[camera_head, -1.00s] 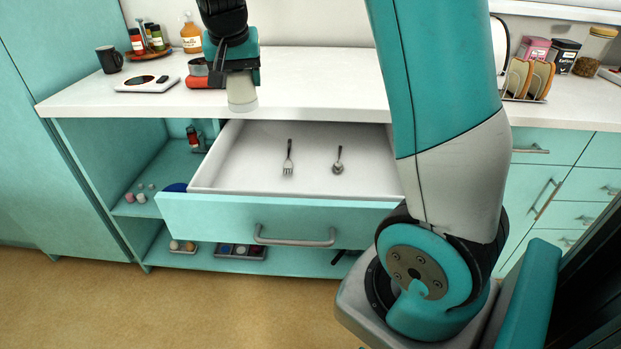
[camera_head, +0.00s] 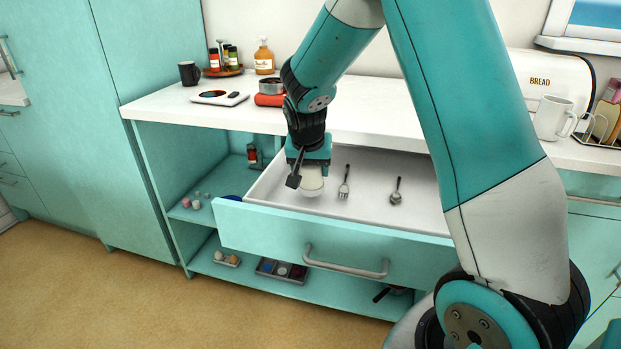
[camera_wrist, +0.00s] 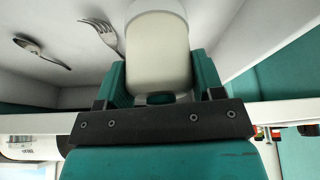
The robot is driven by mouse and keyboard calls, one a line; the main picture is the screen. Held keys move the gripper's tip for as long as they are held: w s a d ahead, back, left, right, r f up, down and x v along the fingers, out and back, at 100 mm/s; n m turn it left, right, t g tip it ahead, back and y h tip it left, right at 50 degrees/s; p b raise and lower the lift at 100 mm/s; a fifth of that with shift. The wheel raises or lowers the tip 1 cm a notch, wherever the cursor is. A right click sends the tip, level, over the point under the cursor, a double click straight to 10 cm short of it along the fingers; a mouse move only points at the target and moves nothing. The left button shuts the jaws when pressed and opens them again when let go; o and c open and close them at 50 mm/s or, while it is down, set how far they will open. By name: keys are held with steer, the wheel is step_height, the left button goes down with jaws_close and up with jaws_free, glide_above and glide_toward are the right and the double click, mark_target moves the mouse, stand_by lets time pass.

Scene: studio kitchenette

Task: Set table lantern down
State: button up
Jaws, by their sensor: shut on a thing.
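The table lantern (camera_head: 311,182) is a pale, off-white rounded body held in my gripper (camera_head: 309,168). In the head view it is over the left part of the open drawer (camera_head: 370,212), left of the fork. In the wrist view the lantern (camera_wrist: 157,50) sits between the teal fingers of my gripper (camera_wrist: 160,85), with a white cap at its far end. The gripper is shut on it. I cannot tell whether the lantern touches the drawer floor.
A fork (camera_head: 344,182) and a spoon (camera_head: 396,191) lie in the drawer. The white counter (camera_head: 370,120) behind holds a black mug (camera_head: 189,73), a scale (camera_head: 218,98), a red burner (camera_head: 268,100) and a white mug (camera_head: 553,117). The drawer front has a handle (camera_head: 345,264).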

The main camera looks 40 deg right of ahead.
mark_target(311, 178)
steer(key=shift+f, duration=1.35)
steer(key=shift+f, duration=0.1)
steer(key=o, duration=1.1)
steer(key=p+v, duration=0.1)
steer(key=v, duration=1.1)
steer(key=s+a+r+n+g+y, duration=0.1)
steer(key=s+a+n+y, duration=0.1)
steer(key=s+a+n, duration=0.3)
steer(key=s+a+r+n+g+y, duration=0.1)
steer(key=s+a+r+n+y, duration=0.1)
steer(key=s+a+n, duration=0.3)
steer(key=s+a+r+n+g+y, duration=0.1)
steer(key=s+a+n+y, duration=0.2)
steer(key=s+a, duration=0.7)
steer(key=shift+s+a+r+n+y, duration=0.1)
steer(key=shift+s+a+n+y, duration=0.1)
steer(key=shift+s+n, duration=0.8)
steer(key=shift+s+a+r+n+y, duration=0.15)
steer(key=shift+s+n, duration=0.25)
steer(key=shift+s, duration=1.15)
